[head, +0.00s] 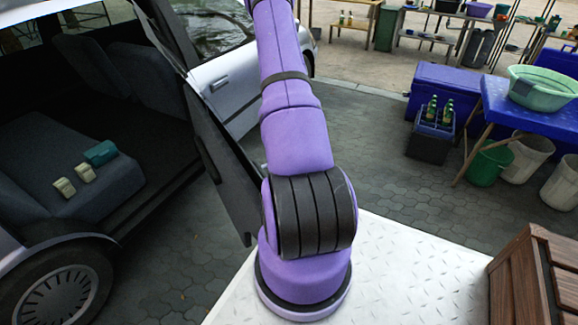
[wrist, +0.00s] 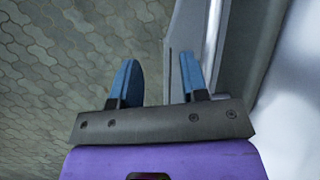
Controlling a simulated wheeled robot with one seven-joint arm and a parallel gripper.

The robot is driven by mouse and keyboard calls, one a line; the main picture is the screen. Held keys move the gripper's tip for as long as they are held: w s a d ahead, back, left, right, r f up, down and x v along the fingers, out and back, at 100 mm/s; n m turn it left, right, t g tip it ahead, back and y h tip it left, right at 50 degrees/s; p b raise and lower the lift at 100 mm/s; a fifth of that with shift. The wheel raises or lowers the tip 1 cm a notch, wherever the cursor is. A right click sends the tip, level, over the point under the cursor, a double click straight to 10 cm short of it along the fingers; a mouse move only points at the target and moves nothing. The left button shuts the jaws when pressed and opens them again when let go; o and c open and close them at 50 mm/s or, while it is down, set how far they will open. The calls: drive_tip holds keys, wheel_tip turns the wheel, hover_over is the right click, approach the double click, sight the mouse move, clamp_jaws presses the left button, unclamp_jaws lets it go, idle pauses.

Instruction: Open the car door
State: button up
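The white car's rear door (head: 212,150) stands swung wide open in the head view, its dark inner side facing the cabin. The car's seat (head: 70,160) and dark interior show through the opening. My purple arm reaches up past the door, and my gripper is out of sight there. In the wrist view my gripper (wrist: 160,82) has its two blue fingers spread apart. A pale panel with a bright edge (wrist: 212,40), seemingly part of the door or car, is beside and behind the right finger. I cannot tell whether they touch.
Two small pale objects and a teal box (head: 101,152) lie on the seat. A blue table (head: 535,105) with a green basin, a bottle crate (head: 430,142) and buckets stand at right. A wooden crate (head: 535,280) is at lower right. The paving (head: 390,170) between is clear.

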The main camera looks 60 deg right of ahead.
drive_tip(key=a+v, duration=0.1)
drive_tip(key=v, duration=0.9)
drive_tip(key=shift+w+d+r, duration=0.15)
drive_tip(key=shift+w+r, duration=0.05)
drive_tip(key=shift+r, duration=0.25)
idle(0.6)
idle(0.4)
drive_tip(key=v, duration=1.1)
drive_tip(key=shift+f, duration=0.1)
